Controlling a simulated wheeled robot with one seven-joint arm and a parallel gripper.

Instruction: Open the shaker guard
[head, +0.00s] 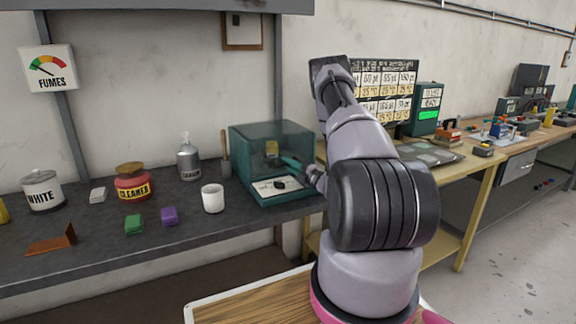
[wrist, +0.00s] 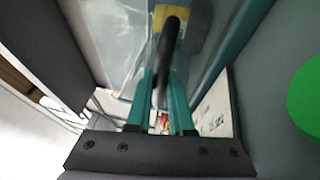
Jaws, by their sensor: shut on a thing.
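The shaker guard (head: 250,145), a see-through teal box cover, stands over a teal base (head: 285,199) on the dark bench in the head view. A white panel with a black part shows low at its front. My gripper (head: 292,163) is at the front of the guard, partly hidden by my arm. In the wrist view my gripper's teal fingers (wrist: 162,82) are shut on a black bar-like handle (wrist: 170,42) in front of the clear sheet (wrist: 118,35). I cannot tell whether the guard is lifted at all. A yellow and grey thing (wrist: 192,25) shows behind the handle.
A white cup (head: 212,199), a grey bottle (head: 188,161), a red cleaner jar (head: 133,188) and green (head: 134,225) and purple (head: 169,215) blocks stand left of the guard. A yellow-framed bench (head: 478,205) is at right. A green round thing (wrist: 306,90) is at the wrist view's right.

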